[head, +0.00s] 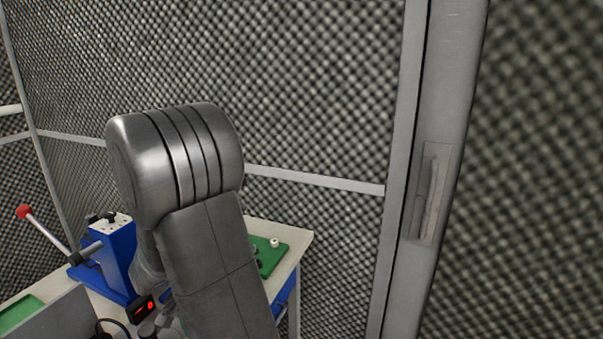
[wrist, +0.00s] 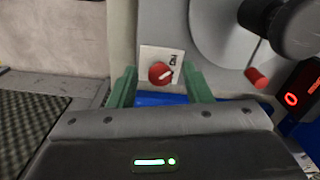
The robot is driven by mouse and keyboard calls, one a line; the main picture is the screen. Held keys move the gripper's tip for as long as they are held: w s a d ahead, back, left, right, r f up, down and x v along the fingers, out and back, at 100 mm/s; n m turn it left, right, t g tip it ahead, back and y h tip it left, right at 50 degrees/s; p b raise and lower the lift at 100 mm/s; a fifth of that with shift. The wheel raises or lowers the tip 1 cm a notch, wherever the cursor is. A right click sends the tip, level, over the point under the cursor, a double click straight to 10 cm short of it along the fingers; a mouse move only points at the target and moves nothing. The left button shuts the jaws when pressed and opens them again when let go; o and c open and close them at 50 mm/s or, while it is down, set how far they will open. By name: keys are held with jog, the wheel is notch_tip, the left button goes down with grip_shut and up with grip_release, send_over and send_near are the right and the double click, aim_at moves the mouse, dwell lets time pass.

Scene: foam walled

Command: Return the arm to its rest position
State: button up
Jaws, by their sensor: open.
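My arm stands large in the middle of the head view, its grey elbow and link hiding part of the table behind it. My gripper (wrist: 160,90) shows in the wrist view with two green fingers apart. A red knob (wrist: 161,73) on a white plate marked "ON" appears between and beyond the fingers. I see nothing held, and I cannot tell how far the knob is from the fingertips. In the head view the gripper cannot be made out.
A red-digit display (head: 145,308) sits near my arm. Foam walls surround the table; a door handle (head: 429,195) is at the right.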

jog(key=m+p, duration=0.1)
jog(key=m, duration=0.3)
jog(key=shift+m, duration=0.4)
dwell(0.4)
